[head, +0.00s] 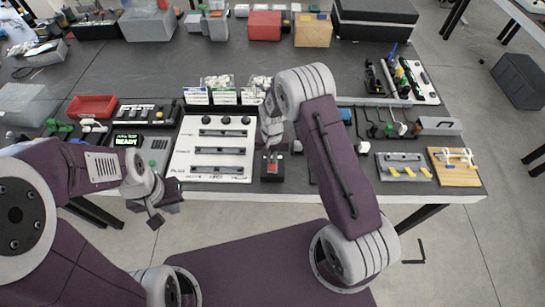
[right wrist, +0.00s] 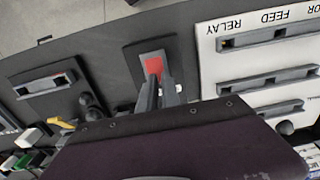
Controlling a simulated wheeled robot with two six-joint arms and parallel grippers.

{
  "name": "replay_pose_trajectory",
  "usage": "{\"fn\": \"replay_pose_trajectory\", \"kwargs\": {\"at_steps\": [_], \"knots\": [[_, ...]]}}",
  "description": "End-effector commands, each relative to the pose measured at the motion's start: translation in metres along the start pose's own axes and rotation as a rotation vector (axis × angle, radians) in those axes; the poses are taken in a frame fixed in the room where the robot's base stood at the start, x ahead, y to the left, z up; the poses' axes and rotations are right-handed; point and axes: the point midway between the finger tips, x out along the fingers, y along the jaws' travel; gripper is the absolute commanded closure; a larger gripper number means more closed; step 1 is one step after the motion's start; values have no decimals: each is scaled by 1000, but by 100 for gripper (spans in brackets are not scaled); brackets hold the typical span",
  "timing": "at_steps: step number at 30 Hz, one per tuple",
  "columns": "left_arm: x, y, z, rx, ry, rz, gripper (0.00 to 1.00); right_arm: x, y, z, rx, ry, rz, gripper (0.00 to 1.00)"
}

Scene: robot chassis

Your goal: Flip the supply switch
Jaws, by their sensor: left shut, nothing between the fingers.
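A red switch (head: 272,167) sits on a small dark base beside the right edge of a white panel. It also shows in the right wrist view (right wrist: 152,65); no label on it is readable. My right gripper (head: 271,153) is pointed down right at the red switch. In the right wrist view its two fingers (right wrist: 158,88) are close together with their tips at the red part. Whether they hold it or only touch it cannot be told. My left gripper (head: 157,212) is shut and empty, in front of the table's front edge.
The white panel (head: 207,175) has several slots and black knobs; RELAY and FEED labels show in the right wrist view. A box with a green READY display (head: 130,141) is at left. A grey plate (head: 403,179) and a wooden block (head: 455,181) are at right.

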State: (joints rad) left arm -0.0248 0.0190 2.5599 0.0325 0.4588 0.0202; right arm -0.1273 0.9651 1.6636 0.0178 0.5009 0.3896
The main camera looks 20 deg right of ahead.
Motion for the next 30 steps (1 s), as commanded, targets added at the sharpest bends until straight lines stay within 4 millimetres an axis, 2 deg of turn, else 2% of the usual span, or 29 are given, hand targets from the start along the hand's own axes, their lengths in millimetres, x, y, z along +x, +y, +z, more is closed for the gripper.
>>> {"fn": "replay_pose_trajectory", "kwargs": {"at_steps": [1,4,10,13,18,21,25,30], "knots": [[2,0,0,0,0,0,100,11,5,18,3,-49,17,100],[-5,0,0,0,0,0,100,2,4,16,3,-45,16,100],[-39,1,-4,0,0,0,100,-46,4,1,1,-11,2,100],[-25,0,-3,0,0,0,100,-60,3,-2,0,-2,-1,100],[-20,0,-2,0,0,0,100,-102,3,-3,0,1,-1,100],[-19,0,-2,0,0,0,100,-119,3,-3,0,0,-1,100],[-18,0,-2,0,0,0,100,-134,3,-3,0,0,-1,100],[-18,0,-2,0,0,0,100,-140,3,-3,0,-1,0,100]]}}
